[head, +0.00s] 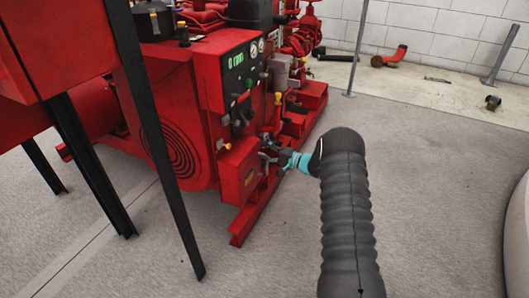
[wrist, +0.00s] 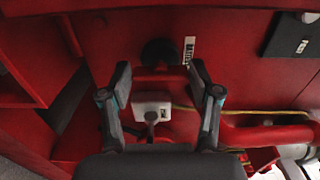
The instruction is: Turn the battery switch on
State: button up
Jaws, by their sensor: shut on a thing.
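My gripper (head: 270,152) is at the lower red box (head: 240,170) on the near end of the red pumpset. In the wrist view my gripper (wrist: 160,76) has its two fingers on either side of a red bar (wrist: 160,77), shut on it. The bar looks like the battery switch's handle, but red on red makes its outline hard to read. A black round part (wrist: 160,52) shows just beyond it, beside a small white label (wrist: 189,50) too small to read. In the head view my gripper mostly hides the switch.
A control panel (head: 240,72) with gauges and a lit display sits above. In the wrist view a white box with a grey lever (wrist: 152,108) lies below the fingers, with red pipe (wrist: 265,133) at right. Floor (head: 430,180) at right is clear.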

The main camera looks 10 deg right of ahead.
jog(key=o, duration=1)
jog(key=shift+f, duration=0.15)
jog(key=shift+o, duration=0.7)
jog(key=v, duration=1.2)
jog(key=shift+a, duration=0.1)
